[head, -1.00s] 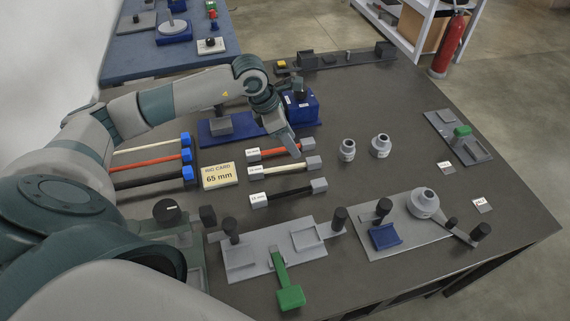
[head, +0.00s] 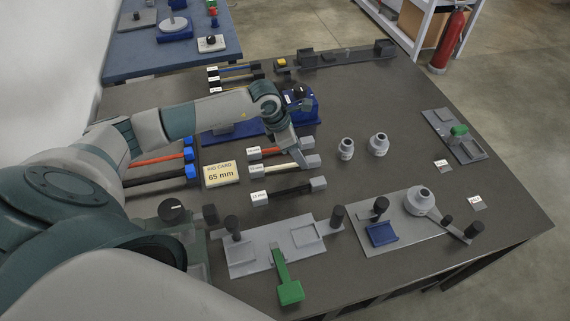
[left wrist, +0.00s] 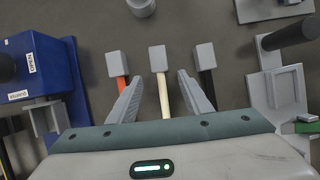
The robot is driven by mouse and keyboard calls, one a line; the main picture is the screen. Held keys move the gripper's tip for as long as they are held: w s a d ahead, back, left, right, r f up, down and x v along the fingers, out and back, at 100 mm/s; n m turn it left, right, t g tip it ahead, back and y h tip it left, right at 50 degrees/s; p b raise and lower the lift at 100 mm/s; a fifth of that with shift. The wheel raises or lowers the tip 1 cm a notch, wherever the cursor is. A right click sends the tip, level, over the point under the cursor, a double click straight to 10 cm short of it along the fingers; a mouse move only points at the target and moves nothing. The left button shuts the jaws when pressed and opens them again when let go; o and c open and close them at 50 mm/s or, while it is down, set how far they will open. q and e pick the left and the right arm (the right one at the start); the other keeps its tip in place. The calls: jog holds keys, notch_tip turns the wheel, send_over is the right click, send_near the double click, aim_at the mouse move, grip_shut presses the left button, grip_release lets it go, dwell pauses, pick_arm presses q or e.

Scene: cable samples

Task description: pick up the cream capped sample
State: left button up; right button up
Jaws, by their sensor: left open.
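The cream capped sample (head: 286,168) is a cream cable with a white label block at its left end and a grey cap (head: 312,161) at its right end. It lies on the dark table between a red sample (head: 274,152) and a black sample (head: 290,191). My left gripper (head: 301,163) is over its capped half. In the left wrist view the open fingers (left wrist: 160,78) stand on either side of the cream cable (left wrist: 163,97), with the grey cap (left wrist: 157,58) beyond the tips. Nothing is held. Whether the fingers touch the cable cannot be told. My right gripper is out of view.
The red and black capped samples lie close on either side. A blue box (head: 303,106) is behind, and two grey fittings (head: 346,148) (head: 378,144) are to the right. Fixture plates (head: 240,256) lie in front.

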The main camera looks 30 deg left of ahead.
pick_arm(q)
jog(key=p+x, duration=0.1)
jog(key=x, duration=0.2)
jog(key=shift+d+r, duration=0.15)
jog(key=shift+w+f, duration=0.15)
jog(key=shift+f, duration=0.3)
grip_shut()
